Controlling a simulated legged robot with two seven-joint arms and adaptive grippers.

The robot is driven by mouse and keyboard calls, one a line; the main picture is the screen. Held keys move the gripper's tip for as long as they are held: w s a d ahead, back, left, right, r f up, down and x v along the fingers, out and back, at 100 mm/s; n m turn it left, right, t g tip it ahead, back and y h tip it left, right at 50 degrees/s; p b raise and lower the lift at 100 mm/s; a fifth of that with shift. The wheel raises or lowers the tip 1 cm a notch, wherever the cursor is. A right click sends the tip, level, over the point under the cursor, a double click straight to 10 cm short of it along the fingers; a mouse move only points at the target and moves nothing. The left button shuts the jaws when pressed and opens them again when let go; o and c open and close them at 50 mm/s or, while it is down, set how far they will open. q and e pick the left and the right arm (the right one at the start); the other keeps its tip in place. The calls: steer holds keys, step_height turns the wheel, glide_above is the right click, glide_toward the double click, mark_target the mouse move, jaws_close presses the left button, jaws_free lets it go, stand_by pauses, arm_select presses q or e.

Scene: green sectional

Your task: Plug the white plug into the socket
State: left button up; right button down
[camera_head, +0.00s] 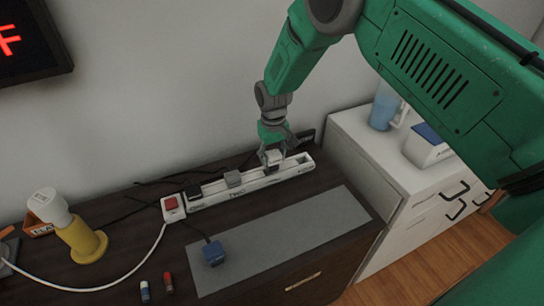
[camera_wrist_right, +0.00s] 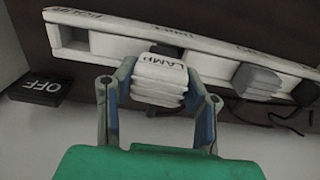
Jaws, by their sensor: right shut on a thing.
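The white plug, labelled LAMP, shows in the right wrist view (camera_wrist_right: 160,78) between the two fingers of my right gripper (camera_wrist_right: 160,92). In the head view, my right gripper (camera_head: 273,158) is over the right part of the white power strip (camera_head: 210,199), shut on the plug. The plug overlaps the strip, and its prongs are hidden, so I cannot tell how far in it sits. The strip also shows in the wrist view (camera_wrist_right: 215,68), with an open socket (camera_wrist_right: 73,38) left of the plug. My left gripper is not in view.
A grey plug (camera_head: 233,179) and a black plug (camera_head: 193,192) sit in the strip, near its red switch (camera_head: 171,203). A blue plug (camera_head: 213,253) lies on the grey mat (camera_head: 290,238). A yellow lamp (camera_head: 80,243) stands left. A black OFF sign (camera_wrist_right: 42,88) lies beyond the strip.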

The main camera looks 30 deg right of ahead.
mark_target(269, 166)
steer(key=shift+a, duration=0.2)
stand_by(0.3)
steer(key=shift+a+h, duration=0.4)
stand_by(1.1)
steer(key=shift+f+b, duration=0.9)
steer(key=shift+f, duration=0.85)
steer(key=c, duration=0.9)
jaws_free()
steer(key=shift+r, duration=0.1)
steer(key=shift+r, duration=0.4)
steer(key=r, duration=0.7)
steer(key=a+r, duration=0.1)
steer(key=r, duration=0.3)
steer(key=shift+w, duration=0.1)
